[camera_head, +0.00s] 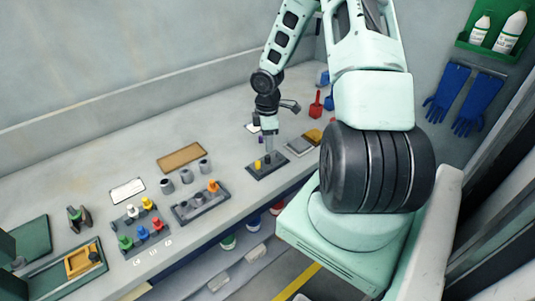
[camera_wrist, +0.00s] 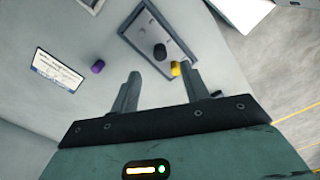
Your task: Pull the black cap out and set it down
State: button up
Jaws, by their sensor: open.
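The black cap (camera_wrist: 160,51) sits in a small dark rack (camera_wrist: 140,38) in the wrist view, seen from above. A yellow cap (camera_wrist: 176,69) is close beside it, by the right finger; it also shows in the head view (camera_head: 258,164) on the same rack (camera_head: 262,173). My gripper (camera_wrist: 160,71) is open and empty, its fingers spread short of the black cap in the picture. In the head view my gripper (camera_head: 269,147) hangs over the rack and partly hides what stands there. I cannot tell the exact height between fingertips and cap.
A purple cap (camera_wrist: 98,67) stands on the bench outside the rack, near a white label card (camera_wrist: 58,70). Bare bench surrounds the purple cap.

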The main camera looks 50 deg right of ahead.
aim_at(267, 156)
notch_tip(267, 156, down, 7)
jog(key=shift+r, duration=0.15)
grip_shut()
jog(key=c, duration=0.8)
grip_release()
grip_shut()
jog(key=shift+r, duration=0.1)
jog(key=shift+r, duration=0.1)
jog(key=shift+r+p, duration=1.95)
jog(key=shift+p, duration=0.05)
